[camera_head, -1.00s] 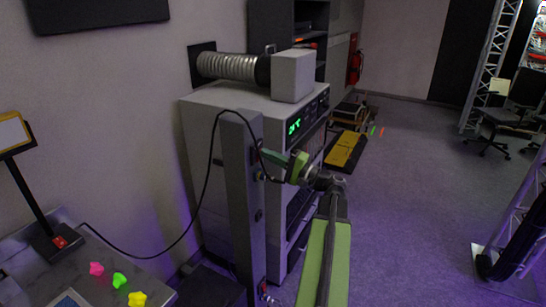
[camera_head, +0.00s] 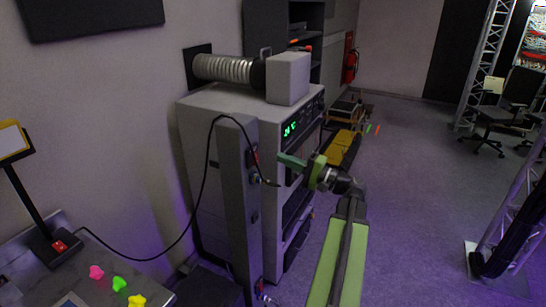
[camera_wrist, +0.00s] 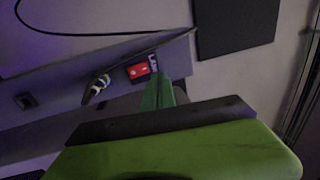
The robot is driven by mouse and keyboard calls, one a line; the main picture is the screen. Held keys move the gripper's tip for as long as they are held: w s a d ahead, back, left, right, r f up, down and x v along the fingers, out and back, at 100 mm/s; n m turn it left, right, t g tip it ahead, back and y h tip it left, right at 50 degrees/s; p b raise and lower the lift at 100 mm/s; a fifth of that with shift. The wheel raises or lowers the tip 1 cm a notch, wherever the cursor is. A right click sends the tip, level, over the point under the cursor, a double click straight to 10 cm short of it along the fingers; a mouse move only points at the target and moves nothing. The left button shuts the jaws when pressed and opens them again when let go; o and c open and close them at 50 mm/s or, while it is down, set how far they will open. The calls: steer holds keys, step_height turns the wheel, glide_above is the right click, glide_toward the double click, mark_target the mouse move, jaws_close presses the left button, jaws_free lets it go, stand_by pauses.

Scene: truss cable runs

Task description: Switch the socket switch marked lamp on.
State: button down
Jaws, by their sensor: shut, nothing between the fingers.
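The socket post (camera_head: 235,215) is a tall grey column in front of the rack. A red switch (camera_head: 256,154) is on its upper part; in the wrist view this red switch (camera_wrist: 138,71) has pale marks, with a small label (camera_wrist: 153,65) beside it that I cannot read. A plug with a black cable (camera_wrist: 97,88) sits in the socket beside the switch. My gripper (camera_head: 284,159) is shut and empty, just right of the post and apart from it. In the wrist view its green fingers (camera_wrist: 159,92) point close beside the switch. The switch's position is unclear.
A grey rack (camera_head: 200,150) with a green display stands behind the post. The black cable (camera_head: 206,185) loops from the post to the bench (camera_head: 95,280) at lower left, where coloured pieces lie. Open floor (camera_head: 410,210) lies to the right.

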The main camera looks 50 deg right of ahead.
steer(key=s, duration=0.1)
steer(key=s+d, duration=0.1)
steer(key=s, duration=0.1)
steer(key=s+r, duration=0.1)
steer(key=s, duration=0.1)
steer(key=shift+s+d+r+p, duration=0.1)
steer(key=shift+s+d+p, duration=0.15)
steer(key=shift+p, duration=0.15)
